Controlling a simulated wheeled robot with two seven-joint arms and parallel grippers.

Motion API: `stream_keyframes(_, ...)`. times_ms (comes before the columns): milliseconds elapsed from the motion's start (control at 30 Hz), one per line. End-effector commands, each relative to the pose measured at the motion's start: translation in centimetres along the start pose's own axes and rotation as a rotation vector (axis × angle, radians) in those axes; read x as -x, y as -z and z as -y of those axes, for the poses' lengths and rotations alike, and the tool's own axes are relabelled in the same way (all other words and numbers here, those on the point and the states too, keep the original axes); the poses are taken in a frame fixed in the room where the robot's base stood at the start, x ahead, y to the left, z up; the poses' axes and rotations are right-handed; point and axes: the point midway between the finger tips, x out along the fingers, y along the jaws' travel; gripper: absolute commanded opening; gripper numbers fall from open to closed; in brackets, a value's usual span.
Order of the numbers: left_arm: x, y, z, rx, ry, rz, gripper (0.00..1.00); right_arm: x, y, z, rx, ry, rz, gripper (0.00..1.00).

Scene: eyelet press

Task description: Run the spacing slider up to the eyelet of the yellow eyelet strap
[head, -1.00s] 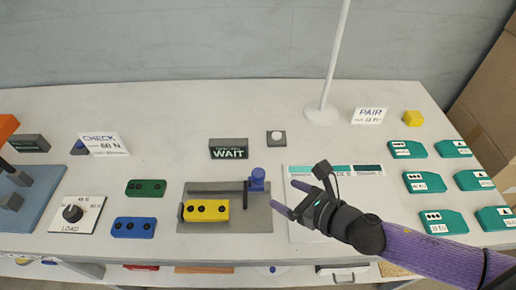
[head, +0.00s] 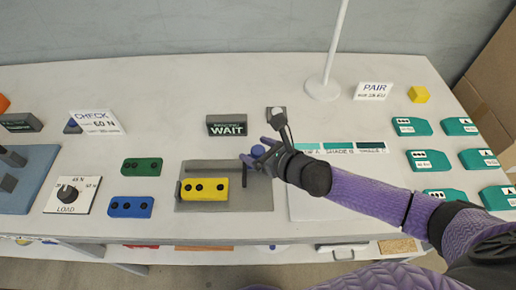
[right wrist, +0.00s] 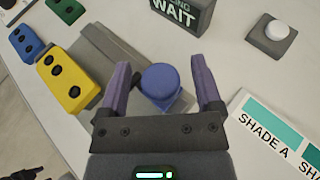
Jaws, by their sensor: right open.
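The yellow eyelet strap (head: 205,189), a block with several dark holes, lies on the grey plate (head: 205,206) of the spacing fixture. It also shows at the left in the right wrist view (right wrist: 66,79). The spacing slider's blue round knob (right wrist: 160,82) stands at the plate's right end, apart from the strap. In the head view the knob (head: 259,151) is partly covered by my right gripper (head: 256,150). In the right wrist view my right gripper (right wrist: 165,85) is open, its purple fingers on either side of the knob. Whether they touch it I cannot tell. My left gripper is out of view.
A WAIT sign (head: 227,125) and a white button on a dark base (head: 276,113) stand behind the fixture. Green (head: 144,166) and blue (head: 131,207) straps lie left. A shade card (head: 300,202) lies right, under my right arm. Several teal blocks lie at the far right.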

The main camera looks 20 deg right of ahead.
Motion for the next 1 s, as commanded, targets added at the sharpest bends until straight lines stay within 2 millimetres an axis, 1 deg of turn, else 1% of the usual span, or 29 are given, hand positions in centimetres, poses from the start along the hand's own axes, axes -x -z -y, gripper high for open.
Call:
stream_keyframes(33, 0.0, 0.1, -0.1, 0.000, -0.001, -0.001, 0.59, 0.0, 0.0, 0.0, 0.000, 0.000, 0.000, 0.81)
stream_keyframes(67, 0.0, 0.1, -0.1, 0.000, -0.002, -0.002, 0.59, 0.0, 0.0, 0.0, 0.000, 0.000, 0.000, 0.74)
stream_keyframes(100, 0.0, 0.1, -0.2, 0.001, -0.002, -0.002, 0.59, 0.0, 0.0, 0.0, 0.000, 0.000, 0.000, 0.66)
stream_keyframes(167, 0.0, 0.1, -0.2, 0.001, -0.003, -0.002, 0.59, 0.0, 0.0, 0.0, 0.000, 0.000, 0.000, 0.53)
stream_keyframes(200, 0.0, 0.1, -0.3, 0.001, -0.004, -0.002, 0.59, 0.0, 0.0, 0.0, 0.000, 0.000, 0.000, 0.45)
stream_keyframes(267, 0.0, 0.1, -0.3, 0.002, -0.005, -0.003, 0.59, 0.0, 0.0, 0.0, 0.000, 0.000, 0.000, 0.32)
stream_keyframes(300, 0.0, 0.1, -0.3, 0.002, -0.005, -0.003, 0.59, 0.0, 0.0, 0.0, 0.000, 0.000, 0.000, 0.24)
stream_keyframes(400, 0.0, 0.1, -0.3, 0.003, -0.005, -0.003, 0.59, 0.0, 0.0, 0.0, 0.000, 0.000, 0.000, 0.06)
stream_keyframes(467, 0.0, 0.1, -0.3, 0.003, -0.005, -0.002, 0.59, 0.0, -0.1, -0.1, 0.000, 0.000, 0.000, 0.06)
stream_keyframes(567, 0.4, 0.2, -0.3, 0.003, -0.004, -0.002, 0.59, -0.8, -0.5, -1.0, -0.002, -0.001, 0.001, 0.06)
stream_keyframes(800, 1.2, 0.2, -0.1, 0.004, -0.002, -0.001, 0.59, -4.9, -2.2, -5.4, 0.000, -0.002, 0.001, 0.06)
stream_keyframes(900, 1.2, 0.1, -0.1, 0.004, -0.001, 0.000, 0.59, -6.2, -2.6, -6.8, 0.000, -0.001, 0.000, 0.06)
stream_keyframes(1000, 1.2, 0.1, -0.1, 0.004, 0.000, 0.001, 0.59, -7.0, -2.9, -7.7, 0.000, -0.001, 0.000, 0.06)
